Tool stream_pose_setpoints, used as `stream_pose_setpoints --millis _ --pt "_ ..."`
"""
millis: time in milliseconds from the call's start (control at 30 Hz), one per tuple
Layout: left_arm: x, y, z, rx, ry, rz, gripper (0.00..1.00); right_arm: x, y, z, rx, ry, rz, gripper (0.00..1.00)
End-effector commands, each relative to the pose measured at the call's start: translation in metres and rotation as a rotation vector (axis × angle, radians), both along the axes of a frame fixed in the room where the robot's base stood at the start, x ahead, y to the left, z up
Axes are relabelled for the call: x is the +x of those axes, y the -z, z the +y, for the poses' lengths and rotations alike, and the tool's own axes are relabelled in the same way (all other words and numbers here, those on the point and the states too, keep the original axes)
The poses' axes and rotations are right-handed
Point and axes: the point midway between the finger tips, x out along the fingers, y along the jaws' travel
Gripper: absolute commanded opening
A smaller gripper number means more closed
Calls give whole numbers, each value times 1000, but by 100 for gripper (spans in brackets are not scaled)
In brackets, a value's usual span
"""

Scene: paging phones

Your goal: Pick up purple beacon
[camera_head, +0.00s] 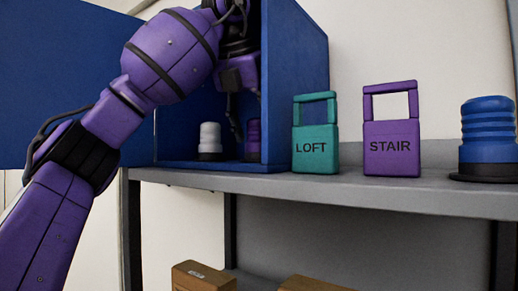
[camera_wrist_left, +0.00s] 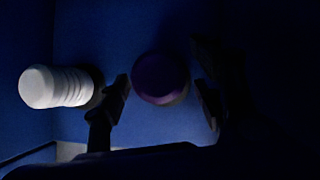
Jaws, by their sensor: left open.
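The purple beacon (camera_head: 253,138) stands inside the blue cabinet, partly hidden by the cabinet's right side wall. In the left wrist view the dark purple beacon (camera_wrist_left: 160,78) shows end-on between my two fingers, with a gap to each finger. My left gripper (camera_wrist_left: 161,95) is open and empty. In the head view my left gripper (camera_head: 243,114) points down inside the cabinet, above and around the purple beacon's top; part of it is hidden by the side wall. My right gripper is in neither view.
A white beacon (camera_head: 209,139) stands left of the purple one, close to my left finger. The blue cabinet (camera_head: 295,80) has its door (camera_head: 60,70) open. Teal LOFT (camera_head: 315,148) and purple STAIR (camera_head: 391,148) tags and a blue beacon (camera_head: 487,140) stand on the grey shelf (camera_head: 430,195).

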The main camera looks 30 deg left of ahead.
Motion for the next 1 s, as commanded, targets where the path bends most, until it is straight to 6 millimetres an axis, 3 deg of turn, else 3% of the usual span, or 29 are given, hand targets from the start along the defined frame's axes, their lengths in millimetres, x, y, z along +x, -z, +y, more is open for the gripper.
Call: stream_pose_setpoints --millis 200,667,1000 --pt "0 -1 0 0 0 -1 59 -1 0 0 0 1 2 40" --pt "0 0 0 0 0 -1 0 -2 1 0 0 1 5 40" --pt "-1 -4 0 0 1 -4 0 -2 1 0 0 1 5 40"
